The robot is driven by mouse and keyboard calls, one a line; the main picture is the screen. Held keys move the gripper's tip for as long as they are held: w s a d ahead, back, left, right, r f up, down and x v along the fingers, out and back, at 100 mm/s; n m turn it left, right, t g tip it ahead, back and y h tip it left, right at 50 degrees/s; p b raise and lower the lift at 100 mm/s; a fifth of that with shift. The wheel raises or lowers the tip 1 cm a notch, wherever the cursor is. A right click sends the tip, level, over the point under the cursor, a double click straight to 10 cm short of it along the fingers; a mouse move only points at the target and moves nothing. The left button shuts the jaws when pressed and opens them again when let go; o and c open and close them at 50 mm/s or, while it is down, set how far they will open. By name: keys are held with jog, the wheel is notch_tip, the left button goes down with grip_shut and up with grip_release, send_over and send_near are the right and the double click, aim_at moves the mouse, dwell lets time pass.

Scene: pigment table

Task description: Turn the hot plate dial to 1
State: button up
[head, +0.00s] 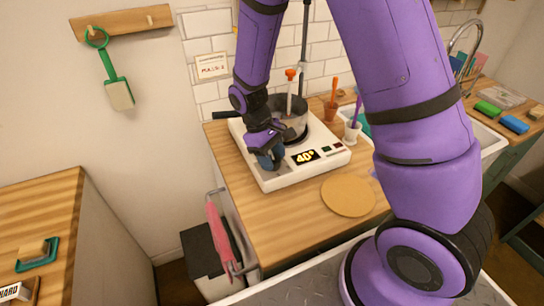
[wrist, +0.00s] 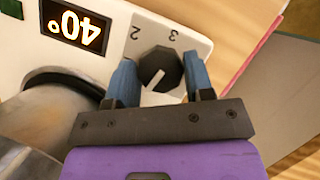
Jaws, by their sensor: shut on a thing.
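The white hot plate (head: 325,165) stands on the wooden counter, and its display (head: 305,156) reads 40°. In the wrist view the display (wrist: 75,23) is upside down. The dark faceted dial (wrist: 158,66) sits between the blue fingers of my gripper (wrist: 160,73), which is shut on it. A pale pointer line on the dial slants to the lower left in the wrist view. The marks 2 and 3 show above the dial; no mark 1 is visible. In the head view my gripper (head: 269,158) is at the plate's front left corner and hides the dial.
A pot (head: 292,120) stands on the hot plate, close to my wrist. A round cork mat (head: 348,195) lies in front on the counter. Small pots with tools (head: 352,132) stand to the right, beside the sink. A pink towel (head: 218,235) hangs at the counter's left side.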

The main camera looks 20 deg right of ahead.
jog(key=m+y, duration=0.1)
jog(key=m, duration=0.3)
jog(key=shift+d+m+y, duration=0.1)
jog(key=shift+m+y, duration=0.2)
jog(key=shift+y, duration=0.1)
jog(key=m+y, duration=0.1)
jog(key=m, duration=0.3)
jog(key=shift+y, duration=0.3)
jog(key=shift+m, duration=0.3)
jog(key=o, duration=0.9)
jog(key=v, duration=1.1)
jog(key=shift+w, duration=0.15)
jog(key=shift+d, duration=0.1)
